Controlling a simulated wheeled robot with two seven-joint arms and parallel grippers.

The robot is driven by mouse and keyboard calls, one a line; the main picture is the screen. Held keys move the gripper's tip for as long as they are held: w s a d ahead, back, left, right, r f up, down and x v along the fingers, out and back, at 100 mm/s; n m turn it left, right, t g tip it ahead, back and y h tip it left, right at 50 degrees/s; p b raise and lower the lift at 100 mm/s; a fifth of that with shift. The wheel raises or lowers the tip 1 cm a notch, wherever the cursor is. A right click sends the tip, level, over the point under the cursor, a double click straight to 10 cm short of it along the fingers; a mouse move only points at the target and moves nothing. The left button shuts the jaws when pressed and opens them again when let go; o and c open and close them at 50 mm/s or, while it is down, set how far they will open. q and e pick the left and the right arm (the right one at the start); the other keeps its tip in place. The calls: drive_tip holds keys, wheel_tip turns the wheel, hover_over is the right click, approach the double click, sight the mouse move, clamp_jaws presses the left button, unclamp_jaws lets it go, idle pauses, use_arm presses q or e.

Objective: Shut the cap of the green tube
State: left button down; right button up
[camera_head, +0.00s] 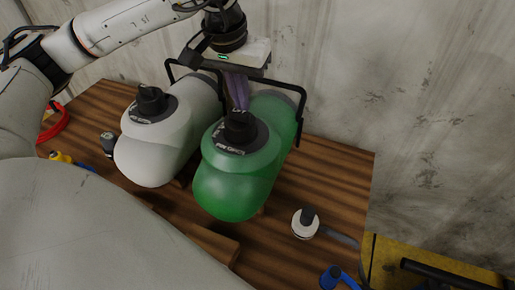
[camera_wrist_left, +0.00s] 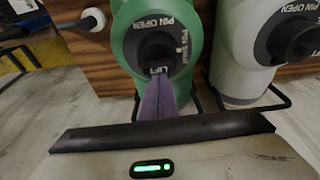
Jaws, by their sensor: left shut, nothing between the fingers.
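The green tube (camera_head: 232,192) lies in a black wire stand on the wooden table. Its black round cap (camera_head: 240,127) sits on its upper face, inside a dark ring with white lettering; the cap also shows in the left wrist view (camera_wrist_left: 157,46). I cannot tell whether the cap is fully seated. My left gripper (camera_head: 240,106) is shut and empty, its purple fingers pointing down at the cap's edge. In the left wrist view the fingertips (camera_wrist_left: 159,77) are at or just short of the cap; contact is unclear. My right gripper is not in view.
A pale grey tube (camera_head: 150,165) with a black cap (camera_head: 150,98) lies just left of the green one. A white knob-like part (camera_head: 305,224), a blue part (camera_head: 338,277) and a red ring (camera_head: 55,122) are around. The wall stands close behind.

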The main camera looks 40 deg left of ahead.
sight(239, 111)
use_arm(q)
drive_tip(key=shift+s+d+f+g, duration=0.25)
drive_tip(key=shift+s+f+g, duration=0.15)
drive_tip(key=shift+s+f, duration=0.3)
drive_tip(key=shift+w+r+p, duration=0.1)
drive_tip(key=shift+r+p, duration=0.5)
drive_tip(key=shift+r, duration=0.05)
drive_tip(key=r+p, duration=0.2)
drive_tip(key=r, duration=0.1)
drive_tip(key=r+p, duration=0.1)
drive_tip(key=r, duration=0.1)
drive_tip(key=shift+s+r, duration=0.15)
drive_tip(key=shift+s, duration=0.15)
drive_tip(key=shift+w+r+p, duration=0.2)
drive_tip(key=shift+r+p, duration=0.05)
drive_tip(key=shift+p, duration=0.1)
drive_tip(key=shift+r, duration=0.3)
drive_tip(key=shift+a, duration=0.1)
